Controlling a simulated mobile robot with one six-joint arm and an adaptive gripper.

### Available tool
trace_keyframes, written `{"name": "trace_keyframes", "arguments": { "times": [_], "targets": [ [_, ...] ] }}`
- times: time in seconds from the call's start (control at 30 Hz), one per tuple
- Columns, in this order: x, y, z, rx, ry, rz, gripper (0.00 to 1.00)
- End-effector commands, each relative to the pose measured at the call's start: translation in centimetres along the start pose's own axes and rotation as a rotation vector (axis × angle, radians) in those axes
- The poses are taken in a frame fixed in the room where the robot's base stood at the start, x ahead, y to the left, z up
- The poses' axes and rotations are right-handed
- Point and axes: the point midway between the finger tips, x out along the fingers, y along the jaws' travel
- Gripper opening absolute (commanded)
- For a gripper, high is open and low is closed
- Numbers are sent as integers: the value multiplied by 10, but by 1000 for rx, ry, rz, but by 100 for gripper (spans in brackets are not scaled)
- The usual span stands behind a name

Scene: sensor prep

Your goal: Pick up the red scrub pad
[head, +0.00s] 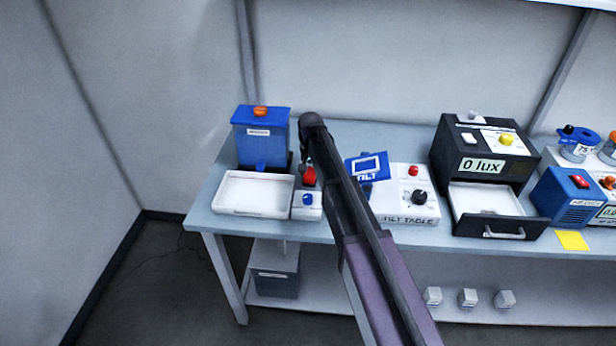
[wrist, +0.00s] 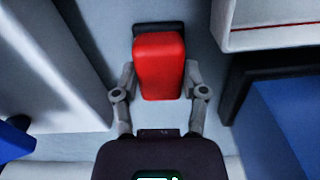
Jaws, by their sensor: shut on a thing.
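The red scrub pad (wrist: 159,66) is a red block with a dark strip along its far edge in the wrist view. My gripper (wrist: 160,82) is shut on it, one finger against each side. In the head view the red pad (head: 309,177) shows as a small red patch below the end of my arm, between the white tray and the tilt table. My gripper is mostly hidden there by my own arm. I cannot tell whether the pad touches the table.
A white tray (head: 225,192) and a blue dispenser box (head: 262,140) stand left of the pad. A small white box with a blue button (head: 307,205) is just in front. The tilt table (head: 405,206) is close on the right, and a black lux box (head: 480,150) stands further right.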

Motion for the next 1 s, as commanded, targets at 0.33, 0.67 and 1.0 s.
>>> {"name": "trace_keyframes", "arguments": {
  "times": [0.33,0.67,1.0],
  "targets": [
    [-2,0,0,0,0,0,9],
    [-22,0,0,-1,0,0,9],
    [-57,-1,0,-1,0,0,9]
  ]
}}
